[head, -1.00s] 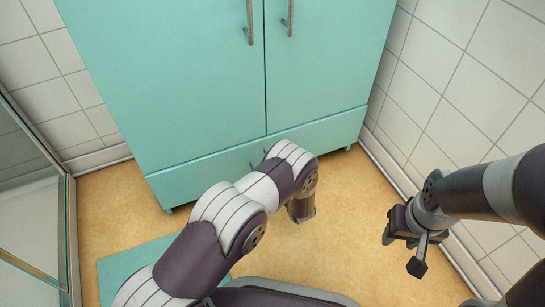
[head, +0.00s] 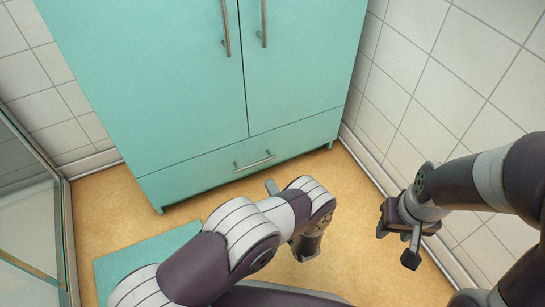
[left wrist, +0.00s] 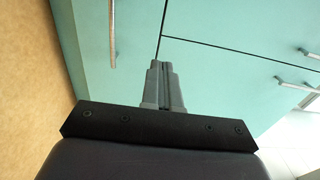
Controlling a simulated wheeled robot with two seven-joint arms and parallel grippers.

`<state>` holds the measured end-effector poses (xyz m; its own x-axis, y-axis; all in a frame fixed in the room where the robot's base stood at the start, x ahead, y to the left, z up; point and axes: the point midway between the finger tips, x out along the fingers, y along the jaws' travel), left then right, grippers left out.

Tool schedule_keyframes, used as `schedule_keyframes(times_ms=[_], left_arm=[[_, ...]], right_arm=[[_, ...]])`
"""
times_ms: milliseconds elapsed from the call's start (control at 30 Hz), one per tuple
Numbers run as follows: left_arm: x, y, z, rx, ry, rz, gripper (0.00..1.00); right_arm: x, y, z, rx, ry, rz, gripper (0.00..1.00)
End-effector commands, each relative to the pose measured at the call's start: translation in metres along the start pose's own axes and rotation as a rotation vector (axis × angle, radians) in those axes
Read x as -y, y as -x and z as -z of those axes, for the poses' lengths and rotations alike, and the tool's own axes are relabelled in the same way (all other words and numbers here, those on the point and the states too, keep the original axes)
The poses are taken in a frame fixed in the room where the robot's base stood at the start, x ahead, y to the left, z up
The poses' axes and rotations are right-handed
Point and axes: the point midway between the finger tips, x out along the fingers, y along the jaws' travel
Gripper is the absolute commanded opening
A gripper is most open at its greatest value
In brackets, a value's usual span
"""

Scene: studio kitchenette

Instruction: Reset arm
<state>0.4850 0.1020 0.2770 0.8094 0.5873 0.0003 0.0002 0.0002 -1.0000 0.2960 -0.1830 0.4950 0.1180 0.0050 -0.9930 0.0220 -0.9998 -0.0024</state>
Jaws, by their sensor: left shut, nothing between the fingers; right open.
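My left arm comes in from the lower left and bends in front of the teal cabinet (head: 150,85). My left gripper is mostly hidden behind the arm in the head view; only a small grey tip shows. In the left wrist view, the left gripper (left wrist: 163,68) has its two grey fingers together, shut and empty, pointing toward the teal cabinet front, apparently apart from it. My right gripper (head: 396,240) is open and empty at the right, over the floor near the tiled wall.
The cabinet's two doors and the drawer with its handle (head: 253,161) are closed. A glass panel (head: 28,215) stands at the left, a teal mat (head: 140,262) lies on the tan floor, and a white tiled wall (head: 450,75) is at the right. Some floor between is free.

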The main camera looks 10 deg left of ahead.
Motion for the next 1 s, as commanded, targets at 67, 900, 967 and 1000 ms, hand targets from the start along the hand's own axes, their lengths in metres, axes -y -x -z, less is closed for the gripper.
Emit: schedule_keyframes(times_ms=[67, 900, 967, 1000], left_arm=[[0.000, 0.001, 0.000, 0.001, 0.005, 0.000, 0.00], [0.243, 0.141, -0.147, 0.695, 0.552, -1.535, 0.00], [0.275, 0.136, -0.163, 0.676, 0.589, -1.507, 0.00], [0.295, 0.130, -0.170, 0.655, 0.638, -1.477, 0.00]], right_arm=[[0.000, 0.000, 0.000, 0.000, 0.000, 0.000, 0.43], [0.000, 0.089, 0.011, 0.000, 0.000, 0.000, 0.43], [0.000, 0.099, 0.012, 0.000, 0.000, 0.000, 0.43], [0.000, 0.105, 0.013, 0.000, 0.000, 0.000, 0.43]])
